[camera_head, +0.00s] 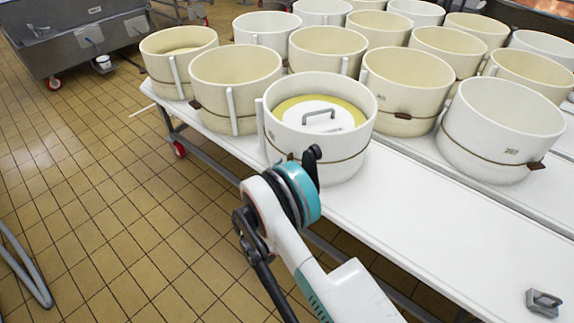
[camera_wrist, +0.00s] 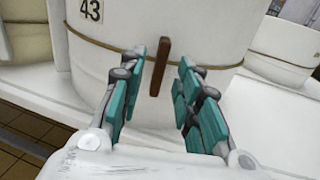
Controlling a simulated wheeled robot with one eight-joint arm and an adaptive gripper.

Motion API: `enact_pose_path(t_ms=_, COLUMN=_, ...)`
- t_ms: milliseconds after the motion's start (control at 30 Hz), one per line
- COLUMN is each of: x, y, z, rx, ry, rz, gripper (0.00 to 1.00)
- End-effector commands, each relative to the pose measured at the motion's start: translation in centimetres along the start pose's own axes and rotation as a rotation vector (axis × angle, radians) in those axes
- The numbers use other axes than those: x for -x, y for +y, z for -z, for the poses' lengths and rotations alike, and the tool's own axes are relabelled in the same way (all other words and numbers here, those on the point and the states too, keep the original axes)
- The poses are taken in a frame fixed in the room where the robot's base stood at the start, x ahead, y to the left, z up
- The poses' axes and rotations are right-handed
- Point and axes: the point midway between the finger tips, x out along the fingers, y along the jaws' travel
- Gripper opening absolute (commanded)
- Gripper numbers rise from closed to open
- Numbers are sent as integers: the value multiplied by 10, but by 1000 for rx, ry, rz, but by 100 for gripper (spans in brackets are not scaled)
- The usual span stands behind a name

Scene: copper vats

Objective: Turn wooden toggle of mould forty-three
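Mould forty-three (camera_wrist: 110,55) is a white round tub with a "43" label (camera_wrist: 91,10) and a brown cord (camera_wrist: 100,40) around it. Its wooden toggle (camera_wrist: 160,67) is a brown bar on the cord, standing nearly upright. My gripper (camera_wrist: 163,72) is open, with teal-padded fingers on either side of the toggle and visible gaps to it. In the head view my gripper (camera_head: 313,165) is at the front of the tub (camera_head: 345,150) that holds a yellow-rimmed white lid (camera_head: 318,116); my arm hides its label and toggle there.
Several cream and white moulds (camera_head: 235,85) stand close on the white table (camera_head: 420,225). The nearest on the right (camera_head: 500,130) has a toggle (camera_head: 537,165) on its side. A grey metal piece (camera_head: 543,302) lies on the table's front right. The table's front strip is mostly clear.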

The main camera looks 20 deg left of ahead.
Motion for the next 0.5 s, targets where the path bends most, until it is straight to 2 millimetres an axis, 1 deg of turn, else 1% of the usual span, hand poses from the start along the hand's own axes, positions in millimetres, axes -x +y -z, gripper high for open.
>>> enact_pose_path(t_ms=33, x=12, y=1, z=0, rx=0, ry=0, rz=-4, gripper=31)
enact_pose_path(t_ms=100, x=27, y=1, z=0, rx=0, ry=0, rz=-4, gripper=31)
enact_pose_path(t_ms=300, x=63, y=1, z=0, rx=0, ry=0, rz=-3, gripper=31)
enact_pose_path(t_ms=400, x=75, y=1, z=0, rx=0, ry=0, rz=-3, gripper=31)
enact_pose_path(t_ms=500, x=82, y=0, z=0, rx=0, ry=0, rz=-1, gripper=31)
